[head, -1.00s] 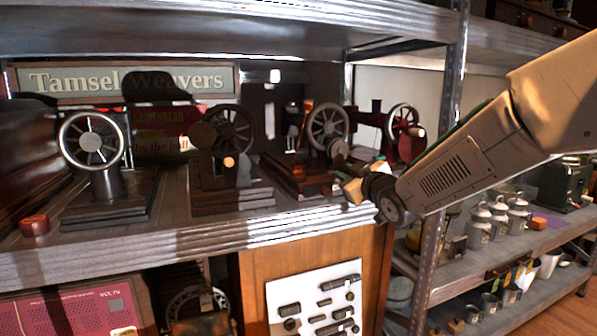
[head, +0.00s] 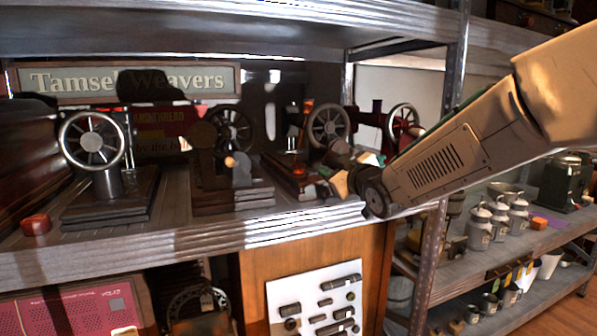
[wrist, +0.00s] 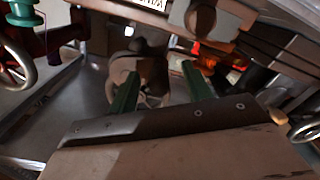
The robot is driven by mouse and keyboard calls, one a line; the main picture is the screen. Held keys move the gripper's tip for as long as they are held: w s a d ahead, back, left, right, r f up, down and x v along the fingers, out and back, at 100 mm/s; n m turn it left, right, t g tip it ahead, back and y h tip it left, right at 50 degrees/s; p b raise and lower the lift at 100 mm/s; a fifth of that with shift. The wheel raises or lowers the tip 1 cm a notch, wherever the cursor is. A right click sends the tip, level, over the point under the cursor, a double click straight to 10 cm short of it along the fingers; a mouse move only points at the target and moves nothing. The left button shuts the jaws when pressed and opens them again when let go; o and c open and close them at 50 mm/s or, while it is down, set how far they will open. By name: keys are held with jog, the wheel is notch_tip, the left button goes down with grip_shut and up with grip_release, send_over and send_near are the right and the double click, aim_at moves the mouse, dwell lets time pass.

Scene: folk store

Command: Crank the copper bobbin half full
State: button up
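Several hand-cranked winders with spoked wheels stand on the shelf (head: 180,243). One has a pale wheel (head: 92,141) at left. A dark one with a wooden crank knob (head: 230,162) is beside it. A third has a spoked wheel (head: 328,121) near my arm, and a red one (head: 404,121) is behind. I cannot tell which bears the copper bobbin; an orange-red patch shows in the wrist view (wrist: 205,50). My gripper (wrist: 160,82) has two green fingers spread apart, with a grey round part (wrist: 124,68) between or beyond them; contact is unclear. In the head view my wrist partly hides the fingers.
A red-brown round item (head: 36,224) lies at the shelf's left front. The sign "Tamsel Weavers" (head: 70,80) stands behind the winders. A metal post (head: 432,250) rises near my arm. Pots (head: 480,225) stand on the right shelf. Dark winder bases crowd the space around my gripper.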

jog(key=shift+s+d, duration=0.1)
dwell(0.3)
jog(key=v, duration=0.8)
jog(key=shift+s, duration=0.35)
jog(key=shift+d, duration=0.15)
jog(key=s+d+f+m+g+h, duration=0.6)
jog(key=s+d+f+g, duration=0.25)
jog(key=s+f, duration=0.4)
jog(key=s+d+m+g, duration=0.2)
jog(key=s+d+g, duration=0.1)
jog(key=s, duration=0.9)
jog(key=s+d+m+g+h, duration=0.1)
jog(key=s+d+m+g, duration=0.1)
jog(key=s, duration=1)
jog(key=shift+d+f+m+g, duration=0.3)
jog(key=shift+d+f+g, duration=0.2)
jog(key=shift+g, duration=0.45)
